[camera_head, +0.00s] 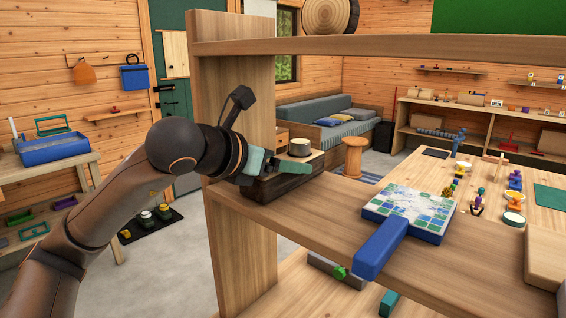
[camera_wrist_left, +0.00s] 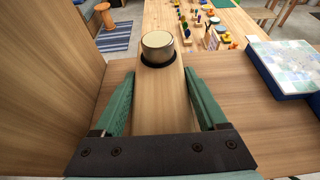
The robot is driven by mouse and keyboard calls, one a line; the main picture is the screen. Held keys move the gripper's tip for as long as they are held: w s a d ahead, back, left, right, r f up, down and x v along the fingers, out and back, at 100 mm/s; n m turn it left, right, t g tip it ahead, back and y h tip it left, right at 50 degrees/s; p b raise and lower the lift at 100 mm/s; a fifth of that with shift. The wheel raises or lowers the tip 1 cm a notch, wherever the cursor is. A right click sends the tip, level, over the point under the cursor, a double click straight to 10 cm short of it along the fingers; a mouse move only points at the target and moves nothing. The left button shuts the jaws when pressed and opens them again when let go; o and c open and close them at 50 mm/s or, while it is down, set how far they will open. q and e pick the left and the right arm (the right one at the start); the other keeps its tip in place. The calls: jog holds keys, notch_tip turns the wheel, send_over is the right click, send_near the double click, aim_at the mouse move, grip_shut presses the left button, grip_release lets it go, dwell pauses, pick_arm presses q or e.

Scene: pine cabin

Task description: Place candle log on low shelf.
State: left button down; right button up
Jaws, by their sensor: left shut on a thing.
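The candle log is a wooden block with dark sides (camera_head: 297,179) and a pale top (camera_wrist_left: 158,103). A small round candle in a metal cup (camera_head: 300,147) sits at its far end, and this candle also shows in the left wrist view (camera_wrist_left: 157,46). My left gripper (camera_head: 280,176) is shut on the log, with one green finger along each long side. The log is level at the left end of the shelf board (camera_head: 330,215), beside the upright panel. I cannot tell whether its underside touches the board. My right gripper is not in view.
A blue-framed tile board with a blue handle (camera_head: 383,247) lies on the same shelf, right of the log, with bare wood between them. The upright panel (camera_head: 237,110) stands close on the left. An upper shelf (camera_head: 400,45) runs above. A table with small toys stands behind.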

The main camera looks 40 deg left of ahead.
pick_arm(q)
jog(key=shift+f, duration=0.15)
grip_release()
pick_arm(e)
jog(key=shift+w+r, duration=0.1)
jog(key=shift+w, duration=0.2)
pick_arm(q)
jog(key=shift+r, duration=0.35)
jog(key=d+b+v, duration=0.1)
jog(key=b+v, duration=0.1)
jog(key=v, duration=1)
jog(key=shift+a+f, duration=0.15)
jog(key=shift+a, duration=0.3)
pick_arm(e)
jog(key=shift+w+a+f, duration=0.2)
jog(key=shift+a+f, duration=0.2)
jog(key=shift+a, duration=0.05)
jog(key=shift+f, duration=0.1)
